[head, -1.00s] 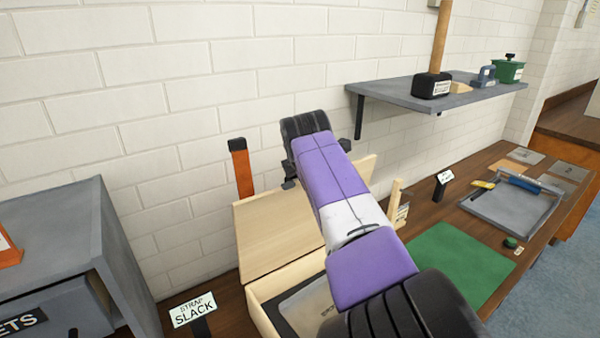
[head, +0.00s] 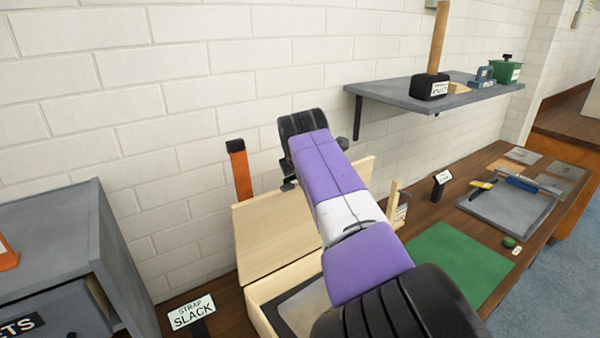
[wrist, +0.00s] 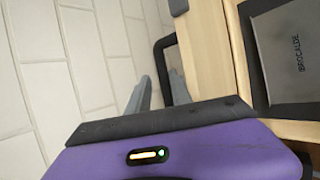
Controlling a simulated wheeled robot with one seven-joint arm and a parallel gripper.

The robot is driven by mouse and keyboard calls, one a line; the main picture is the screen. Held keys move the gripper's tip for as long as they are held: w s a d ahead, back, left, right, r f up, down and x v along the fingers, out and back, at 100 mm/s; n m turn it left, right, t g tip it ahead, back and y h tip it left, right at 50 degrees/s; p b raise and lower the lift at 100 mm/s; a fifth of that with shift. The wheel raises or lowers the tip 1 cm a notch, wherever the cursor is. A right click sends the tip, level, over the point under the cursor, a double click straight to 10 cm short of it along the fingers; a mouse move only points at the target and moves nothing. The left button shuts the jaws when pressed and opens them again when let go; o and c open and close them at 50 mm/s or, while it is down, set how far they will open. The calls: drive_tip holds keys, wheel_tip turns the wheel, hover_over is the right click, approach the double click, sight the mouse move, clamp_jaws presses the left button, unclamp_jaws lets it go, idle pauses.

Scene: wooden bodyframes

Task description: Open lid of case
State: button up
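The case is a pale wooden box (head: 262,316) on the bench. Its lid (head: 270,232) is raised and leans back toward the wall. In the wrist view the lid (wrist: 204,55) is a pale panel beside the case's dark interior (wrist: 258,70). My gripper (wrist: 158,92) shows in the wrist view as two grey fingers set apart, near the lid's outer edge. A dark bar (wrist: 157,60) shows between or behind the fingers; I cannot tell whether they touch it. In the head view my arm crosses in front of the case and hides part of it and the fingertips.
A grey cabinet (head: 60,240) stands at the left, beside a "strap slack" sign (head: 190,312). An orange post (head: 240,172) stands behind the lid. A shelf (head: 400,97) with a mallet (head: 432,85) is above right. A green mat (head: 458,262) and grey tray (head: 500,212) lie right.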

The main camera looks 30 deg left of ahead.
drive_tip(key=shift+s+f, duration=0.2)
drive_tip(key=shift+f, duration=0.4)
drive_tip(key=shift+r, duration=0.1)
drive_tip(key=shift+v, duration=0.85)
drive_tip(key=shift+w+r+b+v, duration=0.1)
drive_tip(key=shift+b+v, duration=0.15)
drive_tip(key=shift+v, duration=0.85)
drive_tip(key=shift+w+r+b+v, duration=0.15)
drive_tip(key=shift+b+v, duration=0.15)
drive_tip(key=shift+v, duration=0.8)
drive_tip(key=shift+w+r+b+v, duration=0.1)
drive_tip(key=shift+b+v, duration=0.15)
drive_tip(key=shift+v, duration=0.8)
